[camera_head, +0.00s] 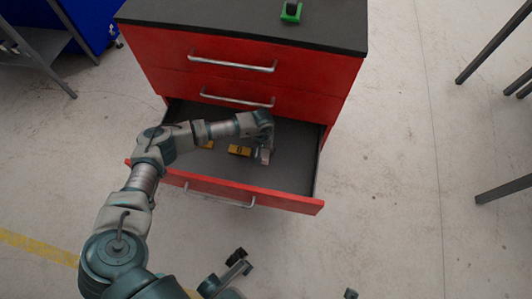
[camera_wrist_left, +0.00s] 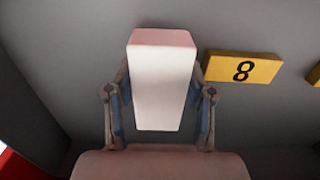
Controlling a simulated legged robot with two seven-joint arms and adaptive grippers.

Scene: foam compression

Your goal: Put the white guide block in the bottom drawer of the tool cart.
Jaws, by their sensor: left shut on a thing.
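The white guide block (camera_wrist_left: 163,80) is between the two fingers of my left gripper (camera_wrist_left: 160,112) in the left wrist view. In the head view my left gripper (camera_head: 264,149) reaches down inside the open bottom drawer (camera_head: 290,200) of the red tool cart (camera_head: 235,70). The block shows there as a small pale piece (camera_head: 265,157) at the fingertips. The left gripper is shut on it. I cannot tell whether the block touches the drawer floor. My right gripper is not clear; only dark parts of mine show at the head view's bottom edge.
The upper drawers are shut. A green object (camera_head: 291,12) stands on the cart's black top.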

